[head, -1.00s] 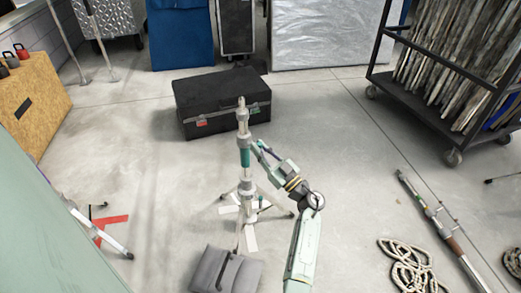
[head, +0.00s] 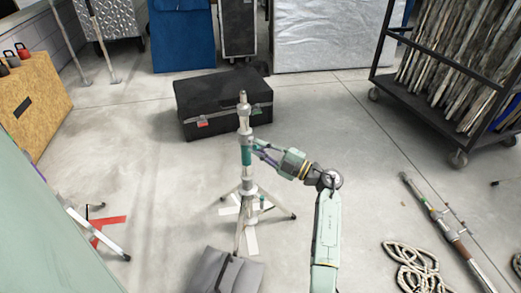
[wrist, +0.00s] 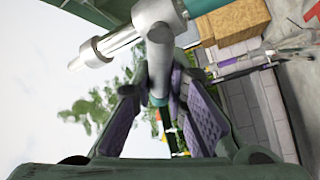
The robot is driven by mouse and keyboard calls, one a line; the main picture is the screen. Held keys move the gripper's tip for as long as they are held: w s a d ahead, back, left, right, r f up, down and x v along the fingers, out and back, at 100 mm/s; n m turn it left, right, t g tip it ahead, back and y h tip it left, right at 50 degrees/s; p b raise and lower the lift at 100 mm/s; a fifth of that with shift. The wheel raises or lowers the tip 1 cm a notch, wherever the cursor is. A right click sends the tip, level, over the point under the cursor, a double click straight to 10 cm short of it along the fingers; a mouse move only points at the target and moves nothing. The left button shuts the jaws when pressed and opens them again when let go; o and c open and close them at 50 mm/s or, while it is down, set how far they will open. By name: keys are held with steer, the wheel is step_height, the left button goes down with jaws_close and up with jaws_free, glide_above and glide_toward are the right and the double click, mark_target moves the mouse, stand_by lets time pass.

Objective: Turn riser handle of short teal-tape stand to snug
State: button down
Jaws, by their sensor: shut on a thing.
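The short stand (head: 245,170) stands upright on splayed legs in the middle of the head view, with a band of teal tape (head: 246,155) on its column. My gripper (head: 257,146) reaches it from the right, close to the column just above the tape. In the wrist view the stand's column (wrist: 118,38) crosses the top at a slant, with teal (wrist: 197,5) at its right end. A grey riser handle (wrist: 159,62) sticks out from a collar toward me. My gripper's purple-padded fingers (wrist: 157,95) are shut on the handle from both sides. The handle's far details are partly hidden.
A black case (head: 222,100) lies behind the stand. A grey sandbag (head: 225,272) lies in front. Coiled rope (head: 412,268) and a pole (head: 440,222) lie on the floor at right. A wheeled rack (head: 440,90) stands at back right. Floor around the stand is mostly clear.

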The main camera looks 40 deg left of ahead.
steer(key=n, duration=0.2)
steer(key=n+h+b, duration=0.1)
steer(key=n, duration=0.1)
steer(key=n+h, duration=0.1)
steer(key=shift+s+f+n+g, duration=0.1)
steer(key=shift+f+n+g, duration=0.2)
steer(key=shift+n, duration=0.1)
stand_by(0.4)
steer(key=c, duration=1.6)
jaws_free()
steer(key=v, duration=1.2)
steer(key=shift+r, duration=0.25)
